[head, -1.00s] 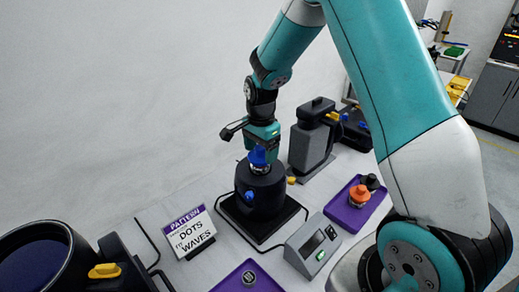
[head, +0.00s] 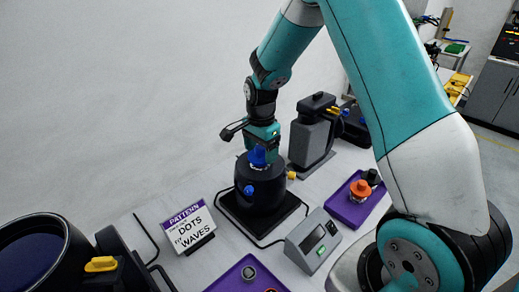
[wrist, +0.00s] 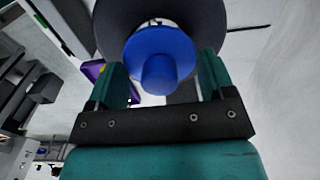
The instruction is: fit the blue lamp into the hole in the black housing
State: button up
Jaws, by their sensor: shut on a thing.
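The black housing (head: 262,194) stands upright on a square black base, with a blue knob (head: 249,190) on its front and a yellow knob (head: 291,174) at its right side. My gripper (head: 263,148) is directly above it, pointing down, shut on the blue lamp (head: 258,156). The lamp is at the housing's top; I cannot tell how deep it sits in the hole, which is hidden. In the wrist view the lamp (wrist: 158,68) shows as a blue disc between my two teal fingers, with the dark round housing (wrist: 110,14) behind it.
A pattern sign (head: 188,230) stands left of the housing. A grey control box (head: 312,240) is at front right. A purple tray (head: 362,212) holds an orange and a black part. A grey device (head: 312,135) stands behind. Another purple tray (head: 238,280) is in front.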

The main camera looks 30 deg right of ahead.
jog(key=shift+f+b, duration=0.65)
jog(key=shift+f, duration=0.4)
jog(key=o, duration=1)
notch_tip(320, 180, up, 18)
jog(key=shift+f+b, duration=0.25)
jog(key=shift+b, duration=0.8)
jog(key=s+a+n+y, duration=0.1)
jog(key=s+a+n, duration=0.5)
jog(key=s, duration=0.3)
jog(key=s+a+n+y, duration=0.1)
jog(key=s+a+n, duration=0.5)
jog(key=s+n, duration=0.3)
jog(key=s+a+f+n+y, duration=0.1)
jog(key=s+a+n+y, duration=0.1)
jog(key=s+a+n, duration=0.4)
jog(key=shift+s+a+n, duration=0.2)
jog(key=shift+s+n, duration=0.3)
jog(key=shift+s, duration=0.2)
jog(key=shift+s+a+n, duration=0.2)
jog(key=shift+s+n, duration=0.3)
jog(key=shift+s, duration=0.2)
